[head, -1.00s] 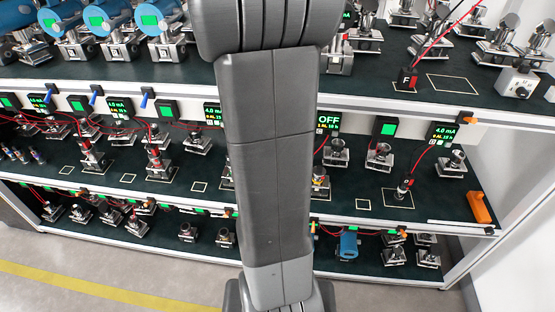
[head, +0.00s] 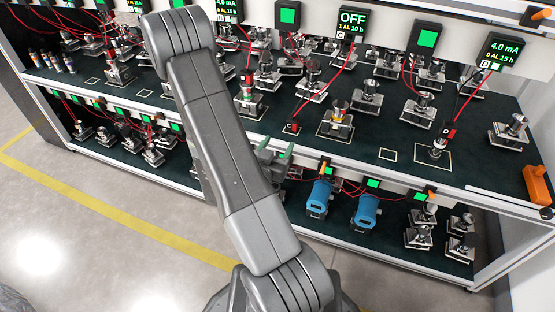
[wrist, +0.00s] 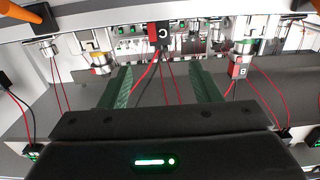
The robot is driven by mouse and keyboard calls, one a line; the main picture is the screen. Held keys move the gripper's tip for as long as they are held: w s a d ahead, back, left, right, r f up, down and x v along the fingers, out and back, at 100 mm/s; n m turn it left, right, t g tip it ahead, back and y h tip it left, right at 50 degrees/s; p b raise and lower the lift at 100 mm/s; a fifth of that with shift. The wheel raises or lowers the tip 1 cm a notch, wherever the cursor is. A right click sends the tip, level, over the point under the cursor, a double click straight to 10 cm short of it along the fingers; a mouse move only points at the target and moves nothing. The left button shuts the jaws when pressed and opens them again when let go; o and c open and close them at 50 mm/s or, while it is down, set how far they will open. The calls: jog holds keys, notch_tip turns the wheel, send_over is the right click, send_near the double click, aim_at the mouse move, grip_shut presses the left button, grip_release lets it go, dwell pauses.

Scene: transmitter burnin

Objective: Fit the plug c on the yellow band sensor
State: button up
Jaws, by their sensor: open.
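Plug C (head: 291,127), a red and black block with a red wire, lies on the dark mat of the middle shelf. The yellow band sensor (head: 337,118) stands to its right inside a pale square outline. No plug shows on its top. My gripper (head: 275,152) is at the shelf's front edge, its green fingers apart and empty. In the wrist view, which looks upside down, plug C (wrist: 163,36) shows beyond the gap between the fingertips (wrist: 161,86), apart from them. The yellow band sensor (wrist: 101,60) is to the left there.
A sensor with plug B (head: 247,82) stands left of plug C, and plug D (head: 446,133) is on a sensor at right. The display above reads OFF (head: 352,20). Red wires hang around the gripper. Blue units (head: 320,195) stand on the lower shelf.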

aim_at(293, 118)
jog(key=x, duration=1.3)
jog(key=shift+w+d+b, duration=0.1)
jog(key=shift+w+b, duration=0.25)
jog(key=shift+c, duration=0.5)
jog(key=c, duration=1)
jog(key=shift+r+p, duration=0.55)
jog(key=shift+r, duration=0.95)
jog(key=shift+c, duration=0.4)
